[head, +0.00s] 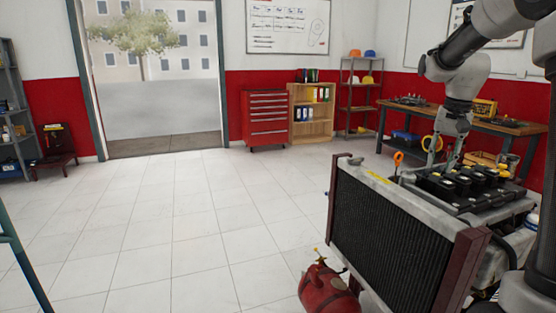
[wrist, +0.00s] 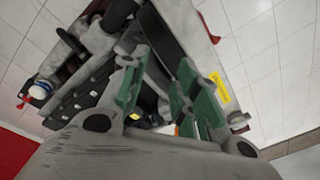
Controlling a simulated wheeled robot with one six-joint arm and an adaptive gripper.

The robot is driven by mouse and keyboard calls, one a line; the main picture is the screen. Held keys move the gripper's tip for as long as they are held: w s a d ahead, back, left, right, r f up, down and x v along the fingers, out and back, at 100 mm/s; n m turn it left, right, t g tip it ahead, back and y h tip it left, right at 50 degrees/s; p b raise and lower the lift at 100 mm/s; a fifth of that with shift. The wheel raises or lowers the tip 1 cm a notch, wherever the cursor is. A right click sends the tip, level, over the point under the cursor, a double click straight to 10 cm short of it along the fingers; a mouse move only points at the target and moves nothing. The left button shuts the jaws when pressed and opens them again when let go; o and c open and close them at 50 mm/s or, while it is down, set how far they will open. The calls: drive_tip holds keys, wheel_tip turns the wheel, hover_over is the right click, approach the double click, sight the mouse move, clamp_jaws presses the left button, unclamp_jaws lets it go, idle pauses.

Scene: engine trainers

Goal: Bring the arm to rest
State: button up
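My arm (head: 462,75) reaches in from the upper right of the head view and bends down over the engine trainer. My gripper (head: 453,160) points down just above or behind the black engine top (head: 460,185); whether it touches is not clear. In the wrist view my gripper (wrist: 160,78) shows two green-padded fingers spread apart, with no held object visible between them. The engine (wrist: 85,95) and the radiator frame's yellow label (wrist: 218,88) show beyond the fingers.
The radiator (head: 390,235) fronts the trainer, with a red tank (head: 328,290) on the floor beside it. A workbench (head: 465,122) stands behind. A red tool cabinet (head: 266,118) and wooden shelf (head: 312,115) line the back wall. The tiled floor (head: 180,215) at left is clear.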

drive_tip(key=s+a+n+t, duration=0.1)
drive_tip(key=s+a+n, duration=0.2)
drive_tip(key=s, duration=1.1)
drive_tip(key=s+a+n+t, duration=0.2)
drive_tip(key=s+a, duration=0.3)
drive_tip(key=s, duration=0.8)
drive_tip(key=shift+s+a+r+n, duration=0.15)
drive_tip(key=shift+s+n, duration=0.2)
drive_tip(key=shift+n, duration=0.45)
